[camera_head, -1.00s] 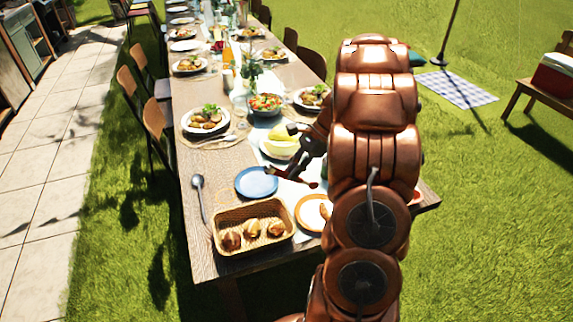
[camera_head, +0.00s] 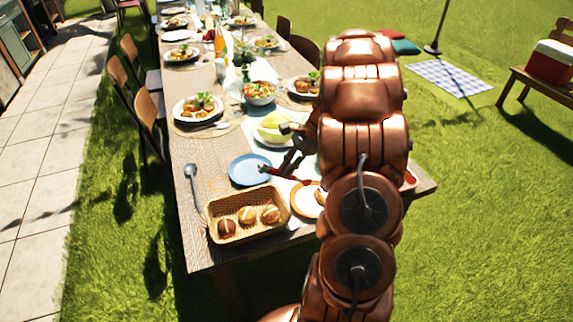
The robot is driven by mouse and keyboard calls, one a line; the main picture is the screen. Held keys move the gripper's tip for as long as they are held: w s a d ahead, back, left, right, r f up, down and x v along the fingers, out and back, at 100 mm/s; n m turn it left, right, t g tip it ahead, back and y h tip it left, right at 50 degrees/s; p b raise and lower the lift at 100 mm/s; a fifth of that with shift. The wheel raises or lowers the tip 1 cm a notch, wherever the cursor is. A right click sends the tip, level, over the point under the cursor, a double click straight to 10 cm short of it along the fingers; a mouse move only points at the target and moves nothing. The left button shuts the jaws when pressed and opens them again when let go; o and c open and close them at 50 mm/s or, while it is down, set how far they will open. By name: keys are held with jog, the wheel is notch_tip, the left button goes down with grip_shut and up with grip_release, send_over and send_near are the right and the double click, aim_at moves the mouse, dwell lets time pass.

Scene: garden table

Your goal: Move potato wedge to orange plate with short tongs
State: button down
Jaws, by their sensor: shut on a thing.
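My gripper (camera_head: 291,157) is partly hidden by my arm and shut on the short tongs. The short tongs (camera_head: 284,175) look dark reddish and lie nearly level in the picture, their left end over the right edge of the blue plate (camera_head: 245,171). The orange plate (camera_head: 300,208), with an orange rim and pale middle, stands in front of the tongs, its right side hidden by my arm. A small tan piece on it (camera_head: 320,196) shows beside my arm; I cannot tell if it is the potato wedge. No wedge shows clearly between the tong tips.
A wicker basket (camera_head: 212,214) with rolls stands at the table's front left. A spoon (camera_head: 192,183) lies left of the blue plate. A plate with yellow food (camera_head: 274,127), a salad bowl (camera_head: 258,92) and filled plates stand behind. Bare wood (camera_head: 205,158) shows at left.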

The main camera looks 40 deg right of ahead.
jog(key=shift+f+b, duration=0.9)
jog(key=shift+f, duration=1.2)
jog(key=c, duration=1.3)
grip_release()
jog(key=shift+c, duration=0.2)
jog(key=shift+r, duration=0.1)
notch_tip(320, 180, up, 10)
jog(key=p, duration=0.5)
